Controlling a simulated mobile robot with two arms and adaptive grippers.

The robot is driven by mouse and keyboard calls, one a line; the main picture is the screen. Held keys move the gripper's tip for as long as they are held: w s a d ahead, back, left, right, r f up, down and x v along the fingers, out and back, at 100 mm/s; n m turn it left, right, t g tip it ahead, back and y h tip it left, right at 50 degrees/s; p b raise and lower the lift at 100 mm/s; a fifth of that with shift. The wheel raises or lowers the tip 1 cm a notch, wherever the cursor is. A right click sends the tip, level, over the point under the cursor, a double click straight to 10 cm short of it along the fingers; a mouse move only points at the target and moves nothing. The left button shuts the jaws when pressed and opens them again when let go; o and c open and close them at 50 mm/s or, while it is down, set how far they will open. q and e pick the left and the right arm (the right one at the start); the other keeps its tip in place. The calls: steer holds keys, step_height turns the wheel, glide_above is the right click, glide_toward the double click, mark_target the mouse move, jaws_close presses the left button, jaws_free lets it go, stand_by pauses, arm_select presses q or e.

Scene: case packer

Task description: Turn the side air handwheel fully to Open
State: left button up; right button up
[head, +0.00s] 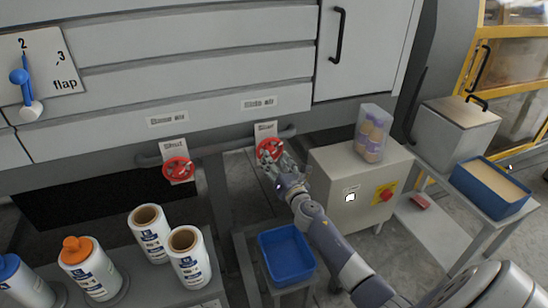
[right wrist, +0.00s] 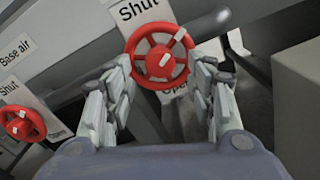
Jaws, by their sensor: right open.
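The side air handwheel (head: 269,149) is a red wheel on the right part of the pipe under the grey panel. In the right wrist view the wheel (right wrist: 159,56) has a pale mark at its upper right rim, a "Shut" label above and a partly hidden "Open" label below. My right gripper (head: 281,167) is open at the wheel, with one finger on each side of it. Whether the fingers touch the rim I cannot tell. My left gripper is in neither view.
A similar red handwheel (head: 178,169) sits to the left, by the "Base air" label. A grey box (head: 345,200) with a red switch stands close at the right. A blue bin (head: 287,255) is below my right arm. Bottles and rolls (head: 150,232) stand at lower left.

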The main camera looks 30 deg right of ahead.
mark_target(269, 149)
steer(key=shift+x, duration=1.3)
steer(key=c, duration=1.1)
steer(key=shift+o, duration=0.2)
